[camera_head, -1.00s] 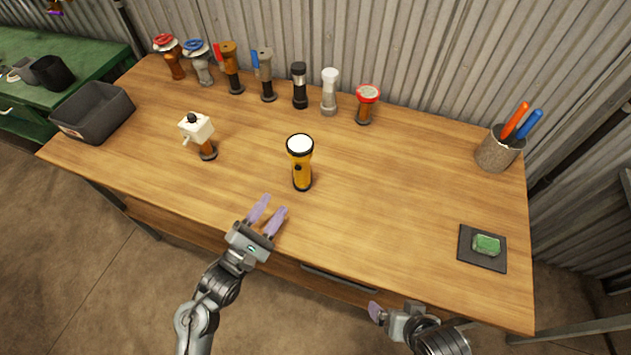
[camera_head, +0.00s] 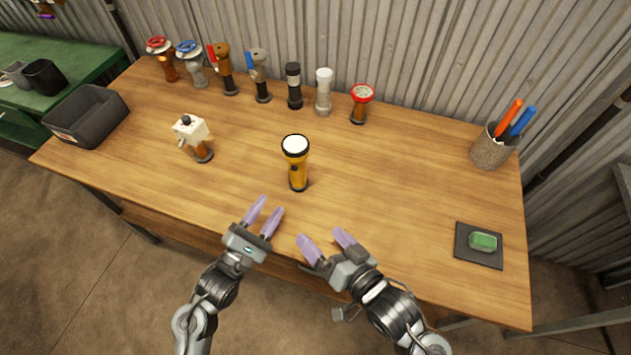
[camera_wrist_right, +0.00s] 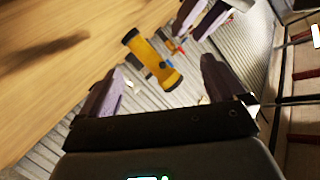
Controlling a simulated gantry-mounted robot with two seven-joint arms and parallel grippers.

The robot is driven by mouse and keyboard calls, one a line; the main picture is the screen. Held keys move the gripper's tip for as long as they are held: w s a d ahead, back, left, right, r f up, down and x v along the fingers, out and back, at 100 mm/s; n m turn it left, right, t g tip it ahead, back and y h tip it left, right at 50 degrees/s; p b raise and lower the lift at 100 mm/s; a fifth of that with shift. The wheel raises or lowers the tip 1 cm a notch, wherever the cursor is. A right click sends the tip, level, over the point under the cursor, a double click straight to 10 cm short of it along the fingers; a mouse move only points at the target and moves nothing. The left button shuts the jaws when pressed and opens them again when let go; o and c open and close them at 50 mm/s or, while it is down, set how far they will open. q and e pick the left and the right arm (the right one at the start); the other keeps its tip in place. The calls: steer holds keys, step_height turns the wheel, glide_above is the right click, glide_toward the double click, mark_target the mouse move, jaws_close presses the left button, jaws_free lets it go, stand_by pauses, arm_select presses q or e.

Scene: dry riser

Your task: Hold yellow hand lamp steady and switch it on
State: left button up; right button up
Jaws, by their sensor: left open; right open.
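The yellow hand lamp (camera_head: 298,171) stands upright on the wooden table, with its white lens facing up and a dark switch on its side. It also shows in the right wrist view (camera_wrist_right: 150,60), beyond the fingers. My left gripper (camera_head: 264,217) is open and empty, in front of the lamp and to its left. My right gripper (camera_head: 326,245) is open and empty near the table's front edge, in front of the lamp and slightly right. The right wrist view shows its two purple fingers (camera_wrist_right: 160,88) apart with nothing between them. Neither gripper touches the lamp.
Several valves and lamps stand along the back, including a red-topped one (camera_head: 361,104). A white-topped fitting (camera_head: 191,138) stands left of the lamp. A grey bin (camera_head: 88,116) is at the left, a pen cup (camera_head: 490,151) and a green block on a dark pad (camera_head: 461,246) at the right.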

mark_target(296, 148)
steer(key=w+a+r+n+t, duration=0.1)
steer(key=w+r, duration=0.1)
steer(key=w, duration=0.5)
steer(key=w+a+r+n+t+h, duration=0.1)
steer(key=w+a+r, duration=0.1)
steer(key=w, duration=0.4)
steer(key=w+a+r+n+t+h, duration=0.1)
steer(key=w+r+n+t, duration=0.1)
steer(key=w, duration=0.5)
steer(key=shift+w+a+r, duration=0.1)
steer(key=shift+w+a, duration=0.2)
steer(key=shift+a, duration=0.1)
steer(key=c, duration=1.1)
arm_select(q)
steer(key=shift+c, duration=0.4)
arm_select(e)
steer(key=shift+c, duration=0.9)
arm_select(q)
jaws_close()
